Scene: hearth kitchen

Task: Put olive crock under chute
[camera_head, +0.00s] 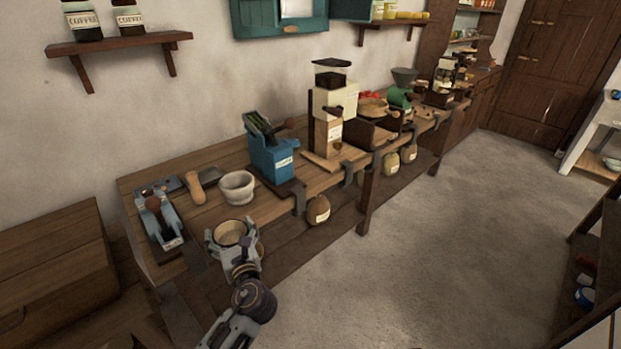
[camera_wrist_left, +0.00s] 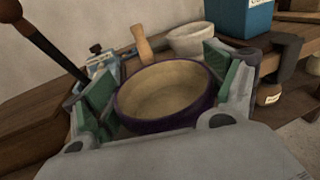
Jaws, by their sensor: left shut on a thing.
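A round, open crock (camera_head: 231,232) with a pale, empty inside is in my left gripper (camera_head: 232,243), in front of the near end of the workbench. I take it to be the olive crock. In the left wrist view the crock (camera_wrist_left: 167,91) shows a dark purple rim and outside, between the green-padded fingers of my left gripper (camera_wrist_left: 162,82). The fingers are shut on it and it looks roughly upright. Its underside is hidden. I cannot make out for certain which part is the chute. My right gripper is not in view.
On the bench are a grey-blue lever device (camera_head: 160,220), a wooden-handled tool (camera_head: 196,187), a pale mortar (camera_head: 238,187), a blue box-like machine (camera_head: 272,158) and a cream grinder (camera_head: 333,108). A brown labelled jar (camera_head: 318,209) is below the bench edge. The floor (camera_head: 440,260) to the right is clear.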

